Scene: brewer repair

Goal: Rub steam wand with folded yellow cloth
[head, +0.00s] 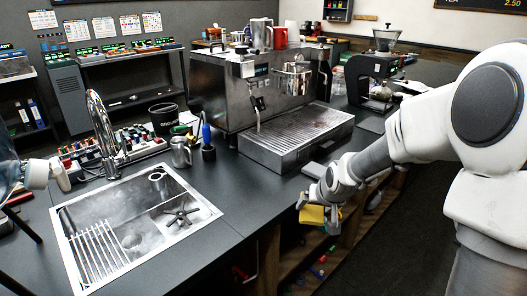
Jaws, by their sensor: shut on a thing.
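My gripper (322,222) is in front of the counter's front edge, right of the sink. It is shut on the folded yellow cloth (314,214), which shows just below the fingers. The steam wand (258,118) is a thin metal tube hanging at the front left of the steel espresso machine (222,92). The cloth is well apart from the wand, to the right of it and nearer to me. The fingers partly hide the cloth.
A wide steel drip tray (296,134) juts out in front of the machine. The sink (135,228) is at left. A grinder (376,75) stands at right. The counter between sink and tray is clear.

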